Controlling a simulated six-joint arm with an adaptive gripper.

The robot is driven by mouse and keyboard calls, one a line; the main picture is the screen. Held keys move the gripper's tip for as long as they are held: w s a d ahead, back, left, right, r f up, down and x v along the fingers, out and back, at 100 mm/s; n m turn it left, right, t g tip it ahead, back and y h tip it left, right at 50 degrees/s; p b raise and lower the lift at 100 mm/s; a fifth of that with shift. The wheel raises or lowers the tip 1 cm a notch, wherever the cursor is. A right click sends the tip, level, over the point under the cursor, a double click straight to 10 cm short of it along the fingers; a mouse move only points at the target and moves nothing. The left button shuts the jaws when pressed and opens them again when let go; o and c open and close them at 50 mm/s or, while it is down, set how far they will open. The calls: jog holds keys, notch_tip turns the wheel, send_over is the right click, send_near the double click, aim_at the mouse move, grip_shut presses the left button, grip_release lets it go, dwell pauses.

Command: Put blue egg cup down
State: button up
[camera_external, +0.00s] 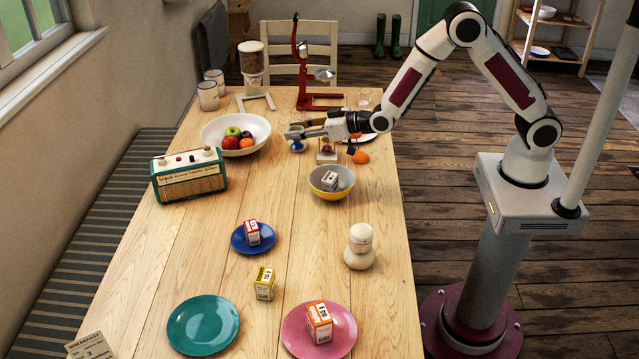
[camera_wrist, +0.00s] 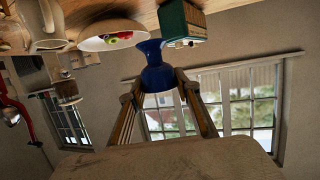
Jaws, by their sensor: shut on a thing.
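The blue egg cup (camera_external: 297,146) is at the tip of my gripper (camera_external: 290,134), over the far part of the wooden table. I cannot tell from these views whether the cup touches the table. The fingers partly cover it in the external view.
A white fruit bowl (camera_external: 212,134) stands left of my gripper, and a green radio (camera_external: 189,176) nearer left. A yellow bowl (camera_external: 331,192) with a small box stands to the near right. A red-framed press (camera_external: 303,72) stands behind. Bare table (camera_external: 270,185) lies in front of the gripper.

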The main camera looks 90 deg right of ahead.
jog(key=shift+w+d+n+y, duration=1.3)
jog(key=shift+w+d+y, duration=0.3)
jog(key=shift+w+d, duration=1.8)
jog(key=shift+s+d+f, duration=0.1)
jog(key=shift+s+f, duration=0.05)
jog(key=shift+f, duration=1.2)
jog(key=shift+s+d+f, duration=0.1)
jog(key=shift+s+f, duration=0.05)
jog(key=shift+f, duration=1.2)
jog(key=shift+f, duration=0.1)
jog(key=shift+f, duration=3.05)
jog(key=shift+f, duration=0.1)
jog(key=shift+f, duration=1.75)
jog(key=shift+f, duration=0.15)
